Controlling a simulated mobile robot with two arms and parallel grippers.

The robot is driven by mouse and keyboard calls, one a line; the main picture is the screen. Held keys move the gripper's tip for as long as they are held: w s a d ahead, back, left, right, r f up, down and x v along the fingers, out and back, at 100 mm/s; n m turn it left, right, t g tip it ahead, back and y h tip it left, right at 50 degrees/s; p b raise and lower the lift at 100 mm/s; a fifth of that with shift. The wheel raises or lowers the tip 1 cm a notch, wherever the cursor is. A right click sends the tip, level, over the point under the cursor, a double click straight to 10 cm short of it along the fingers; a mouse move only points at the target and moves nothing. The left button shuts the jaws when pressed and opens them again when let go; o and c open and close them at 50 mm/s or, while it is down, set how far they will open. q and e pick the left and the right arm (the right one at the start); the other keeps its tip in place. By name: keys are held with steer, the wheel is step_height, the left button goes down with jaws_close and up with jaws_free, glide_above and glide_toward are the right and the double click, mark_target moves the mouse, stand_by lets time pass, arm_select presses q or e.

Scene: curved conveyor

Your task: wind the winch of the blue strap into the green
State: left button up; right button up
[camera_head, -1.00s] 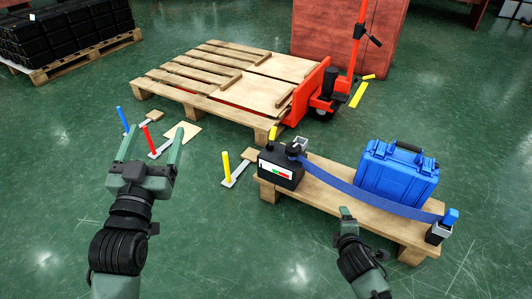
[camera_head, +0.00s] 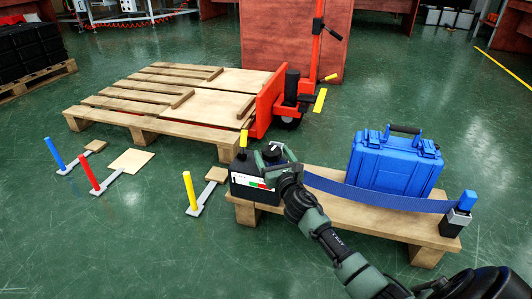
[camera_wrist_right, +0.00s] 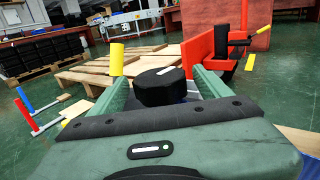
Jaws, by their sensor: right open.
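The winch (camera_head: 252,190) is a black box with a white, green and red gauge (camera_head: 272,184) on its front, at the left end of a low wooden bench (camera_head: 330,205). The gauge's pointer is too small to tell. The slack-looking blue strap (camera_head: 385,198) runs from the winch, in front of a blue case (camera_head: 395,165), to a blue-topped post (camera_head: 462,208). My right gripper (camera_head: 268,156) is open at the winch's top. In the right wrist view the black knob (camera_wrist_right: 160,88) is between its fingers; contact cannot be told. My left gripper is out of view.
A yellow-tipped lever (camera_head: 243,140) stands at the winch's back left. Blue, red and yellow posts (camera_head: 192,190) stand on the floor to the left. A pallet (camera_head: 150,125) and a red pallet jack (camera_head: 268,103) are behind. The floor at front left is clear.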

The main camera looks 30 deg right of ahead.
mark_target(269, 148)
steer(key=b+x, duration=0.1)
steer(key=x, duration=0.2)
steer(key=shift+w+f, duration=0.15)
steer(key=shift+w, duration=0.15)
steer(key=shift+w+d, duration=0.15)
steer(key=shift+w, duration=0.1)
steer(key=c, duration=1.4)
steer(key=shift+o, duration=0.2)
steer(key=shift+h+b, duration=0.3)
steer(key=shift+b, duration=0.05)
